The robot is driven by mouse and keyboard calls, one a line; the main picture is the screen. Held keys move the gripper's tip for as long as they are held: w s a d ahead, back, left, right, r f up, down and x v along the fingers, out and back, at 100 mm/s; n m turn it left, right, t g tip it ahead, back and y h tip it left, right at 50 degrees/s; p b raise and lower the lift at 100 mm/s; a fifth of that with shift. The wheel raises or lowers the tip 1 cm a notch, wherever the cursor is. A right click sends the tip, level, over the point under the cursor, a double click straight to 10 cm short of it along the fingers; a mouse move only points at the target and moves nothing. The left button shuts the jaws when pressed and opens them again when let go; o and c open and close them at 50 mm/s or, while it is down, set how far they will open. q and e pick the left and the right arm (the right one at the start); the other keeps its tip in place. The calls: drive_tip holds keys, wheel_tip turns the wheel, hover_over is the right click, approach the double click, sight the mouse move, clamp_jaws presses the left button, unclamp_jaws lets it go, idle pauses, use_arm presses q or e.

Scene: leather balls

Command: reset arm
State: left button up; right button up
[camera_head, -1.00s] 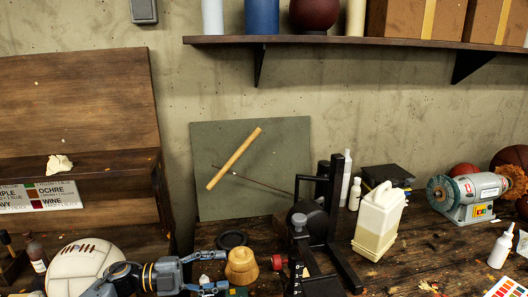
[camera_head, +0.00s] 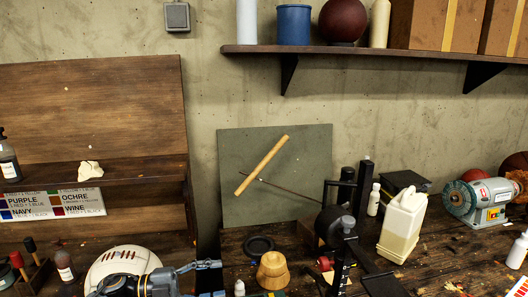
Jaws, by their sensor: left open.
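My left gripper (camera_head: 213,279) reaches in from the lower left with its two fingers apart and nothing between them. Its arm crosses in front of a cream leather ball (camera_head: 122,260) with dark lacing. A turned wooden piece (camera_head: 273,272) stands to the right of the fingertips, with a gap between. My right gripper does not show.
A small white-capped bottle (camera_head: 239,288) is close right of the fingers. A black stand (camera_head: 340,240), a cream jug (camera_head: 402,225) and a bench grinder (camera_head: 482,200) stand to the right. A wall shelf (camera_head: 400,57) runs above. A colour chart (camera_head: 55,203) is at left.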

use_arm(q)
drive_tip(key=w+d+n+t+y, duration=0.2)
drive_tip(key=d+n+t+y, duration=0.2)
drive_tip(key=n+t, duration=0.7)
drive_tip(key=s+a+f+n+g+y, duration=0.2)
drive_tip(key=s+a+f+n+y, duration=0.7)
drive_tip(key=s+f+n+y, duration=0.3)
drive_tip(key=s+a+f+n+g+y, duration=0.1)
drive_tip(key=s+a+f+n+g, duration=0.3)
drive_tip(key=s, duration=0.7)
drive_tip(key=s+d+f+m+g, duration=0.15)
drive_tip(key=s+g, duration=0.35)
drive_tip(key=s, duration=0.6)
wheel_tip(320, 180, down, 29)
drive_tip(key=g+b, duration=0.2)
drive_tip(key=b, duration=0.1)
drive_tip(key=s+a+f+b, duration=0.1)
drive_tip(key=s+a+f, duration=0.1)
drive_tip(key=s+f, duration=0.7)
drive_tip(key=s+a+f+b, duration=0.1)
drive_tip(key=s+f+b, duration=0.1)
drive_tip(key=s+f, duration=0.6)
wheel_tip(320, 180, down, 3)
drive_tip(key=shift+s+a+f+g+y, duration=0.1)
drive_tip(key=shift+s+a+g+y, duration=0.2)
drive_tip(key=shift+s+a+g, duration=0.1)
